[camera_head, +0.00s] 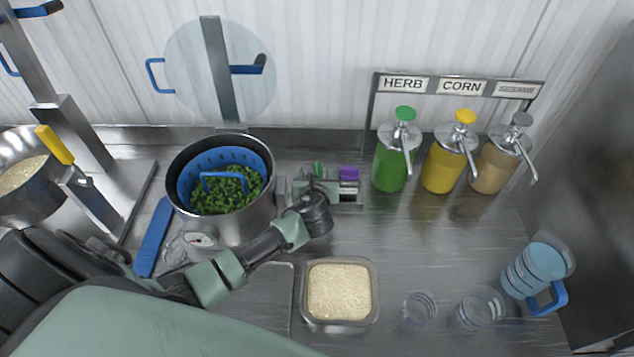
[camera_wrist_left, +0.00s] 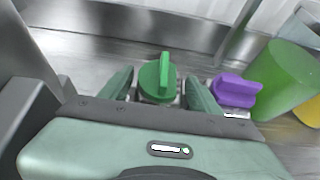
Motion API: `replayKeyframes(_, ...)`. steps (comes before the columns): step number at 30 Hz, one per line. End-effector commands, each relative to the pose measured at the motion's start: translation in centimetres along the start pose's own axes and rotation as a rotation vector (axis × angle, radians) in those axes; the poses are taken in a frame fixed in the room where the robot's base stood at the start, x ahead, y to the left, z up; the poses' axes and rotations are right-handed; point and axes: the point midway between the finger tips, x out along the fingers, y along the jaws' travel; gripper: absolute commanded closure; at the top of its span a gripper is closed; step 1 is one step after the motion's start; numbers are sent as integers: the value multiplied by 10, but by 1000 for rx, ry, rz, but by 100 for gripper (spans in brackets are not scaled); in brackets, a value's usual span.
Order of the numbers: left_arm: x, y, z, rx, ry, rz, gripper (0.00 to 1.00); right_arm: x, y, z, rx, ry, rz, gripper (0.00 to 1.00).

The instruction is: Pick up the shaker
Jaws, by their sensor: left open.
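My left gripper (camera_head: 317,185) reaches to the back of the counter, right of the pot. In the left wrist view its two fingers (camera_wrist_left: 159,92) are apart, one on each side of a shaker with a green cap (camera_wrist_left: 158,78). Only the top of that shaker (camera_head: 318,168) shows in the head view; the gripper hides the rest. I cannot tell whether the fingers touch it. A second shaker with a purple cap (camera_head: 349,174) stands just right of the gripper and also shows in the left wrist view (camera_wrist_left: 235,90). My right gripper is out of view.
A pot (camera_head: 246,224) with a blue basket of greens stands left of the gripper. Green (camera_head: 390,168), yellow (camera_head: 441,168) and tan (camera_head: 492,170) pump bottles stand at the right. A rice tray (camera_head: 340,319), clear cups (camera_head: 419,308) and a blue-handled jug (camera_head: 535,272) are in front.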

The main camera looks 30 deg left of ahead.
Motion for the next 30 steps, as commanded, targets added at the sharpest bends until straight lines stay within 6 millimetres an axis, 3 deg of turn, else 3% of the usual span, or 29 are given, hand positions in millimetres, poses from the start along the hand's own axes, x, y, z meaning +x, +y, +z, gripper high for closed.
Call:
replayKeyframes(8, 3, 0, -1, 0, 0, 0, 37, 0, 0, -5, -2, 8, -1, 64)
replayKeyframes(12, 3, 0, -1, 1, 0, 0, 76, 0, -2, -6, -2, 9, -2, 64)
replayKeyframes(14, 3, 0, -1, 1, 0, 0, 93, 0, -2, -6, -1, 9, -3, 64)
replayKeyframes(15, 3, 0, 0, 0, -1, 0, 96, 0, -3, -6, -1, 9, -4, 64)
replayKeyframes(23, 2, 0, 2, 0, -2, -1, 96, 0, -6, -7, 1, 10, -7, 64)
replayKeyframes(30, -8, 0, 22, -1, -6, -1, 96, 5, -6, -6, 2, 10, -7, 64)
